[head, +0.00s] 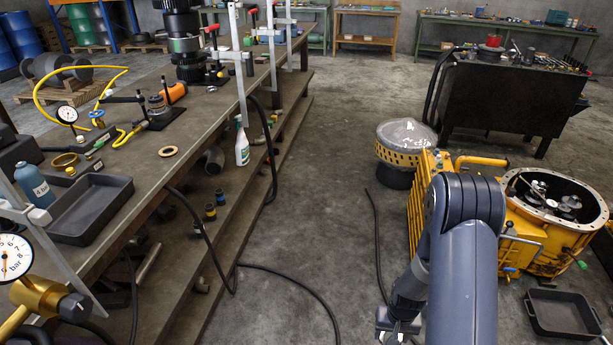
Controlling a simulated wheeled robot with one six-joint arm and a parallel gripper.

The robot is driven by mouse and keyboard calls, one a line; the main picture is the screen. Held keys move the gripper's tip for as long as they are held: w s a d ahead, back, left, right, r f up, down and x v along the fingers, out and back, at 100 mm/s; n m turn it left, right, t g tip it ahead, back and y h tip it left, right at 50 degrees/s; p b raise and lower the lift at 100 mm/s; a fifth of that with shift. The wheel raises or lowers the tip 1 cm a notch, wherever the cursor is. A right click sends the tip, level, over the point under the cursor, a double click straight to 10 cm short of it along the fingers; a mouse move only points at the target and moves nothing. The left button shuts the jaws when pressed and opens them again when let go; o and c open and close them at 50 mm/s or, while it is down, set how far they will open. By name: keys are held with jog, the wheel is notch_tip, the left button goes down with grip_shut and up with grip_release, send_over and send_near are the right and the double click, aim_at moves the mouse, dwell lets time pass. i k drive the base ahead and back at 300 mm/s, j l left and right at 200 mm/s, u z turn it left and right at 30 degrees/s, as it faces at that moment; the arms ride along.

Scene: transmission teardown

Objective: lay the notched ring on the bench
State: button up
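My gripper (398,328) is low in the head view, left of my blue-grey arm and in front of the yellow transmission housing (560,225). It is cut by the bottom edge, and I cannot tell whether its fingers are open or hold anything. The bench (150,190) runs along the left. A flat tan ring (168,151) and a thicker brass ring (65,160) lie on it. Notches are too small to make out on either, so I cannot tell which thing is the notched ring. The open housing holds several metal parts (540,190).
A black tray (95,205), blue bottle (33,186) and gauges crowd the bench's near end. A grey dome (405,134) with a slotted yellow band stands beyond the housing. Another tray (562,313) lies at lower right. Hoses (290,280) cross the otherwise clear floor between bench and housing.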

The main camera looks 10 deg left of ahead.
aim_at(129, 167)
jog(key=i+j+u, duration=0.4)
jog(key=i+u, duration=0.45)
jog(key=i+l+u, duration=0.1)
jog(key=i+u, duration=0.3)
jog(key=i, duration=0.25)
